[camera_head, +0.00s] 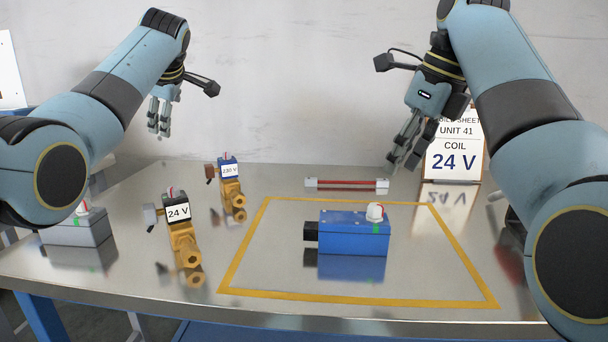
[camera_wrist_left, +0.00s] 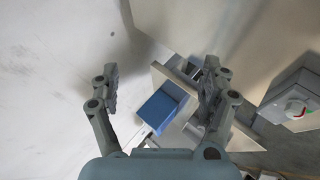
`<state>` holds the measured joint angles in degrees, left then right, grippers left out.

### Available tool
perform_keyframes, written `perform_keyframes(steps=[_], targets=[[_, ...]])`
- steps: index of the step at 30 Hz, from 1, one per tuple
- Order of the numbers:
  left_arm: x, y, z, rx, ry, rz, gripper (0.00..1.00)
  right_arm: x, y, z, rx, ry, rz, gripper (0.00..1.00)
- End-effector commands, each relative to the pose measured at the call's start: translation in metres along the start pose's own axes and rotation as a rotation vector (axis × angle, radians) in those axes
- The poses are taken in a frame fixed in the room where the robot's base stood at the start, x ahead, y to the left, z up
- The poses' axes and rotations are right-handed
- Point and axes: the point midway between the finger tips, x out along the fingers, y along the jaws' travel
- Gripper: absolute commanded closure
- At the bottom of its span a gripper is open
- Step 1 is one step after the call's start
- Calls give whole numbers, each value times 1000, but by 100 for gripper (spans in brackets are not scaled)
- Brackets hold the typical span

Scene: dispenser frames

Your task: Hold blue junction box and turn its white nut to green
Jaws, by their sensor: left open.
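The blue junction box (camera_head: 350,238) lies on the metal table inside a yellow outline, with a black stub on its left end. Its white nut (camera_head: 375,212) sits on top near the right end and shows a red mark. A green mark is on the box's front face below the nut. My left gripper (camera_head: 160,133) is open and empty, high above the back left of the table; its spread fingers show in the left wrist view (camera_wrist_left: 160,90). My right gripper (camera_head: 402,163) is above and behind the box, its fingers apart and nothing between them.
Two brass valves stand left of the outline, labelled 24 V (camera_head: 182,235) and 230 V (camera_head: 231,188). A red-and-white bar (camera_head: 346,185) lies behind the box. A sign (camera_head: 455,150) stands at the back right. A grey box (camera_head: 78,230) with a white knob is at far left, partly behind my arm.

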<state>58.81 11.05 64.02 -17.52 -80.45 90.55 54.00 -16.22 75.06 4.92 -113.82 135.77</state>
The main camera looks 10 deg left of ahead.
Motion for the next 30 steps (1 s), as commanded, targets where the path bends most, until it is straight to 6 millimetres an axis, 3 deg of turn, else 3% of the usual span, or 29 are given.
perform_keyframes(steps=[1,3,9,15,18,22,26,30], targets=[[-5,-10,35,-5,-56,-53,20,0,0,0,0,0,0,62],[-15,-26,78,-12,-122,-133,20,0,0,0,0,0,0,62],[-62,-74,190,1,-286,-369,20,0,0,0,0,0,0,62],[-119,-117,267,51,-386,-569,20,0,0,0,0,0,0,62],[-142,-132,289,74,-413,-635,20,0,0,0,0,0,0,62],[-158,-142,303,92,-427,-683,20,0,0,0,0,0,0,62],[-156,-151,309,98,-430,-698,20,0,0,0,0,0,0,62],[-141,-166,317,98,-429,-700,20,0,0,0,0,0,0,62]])
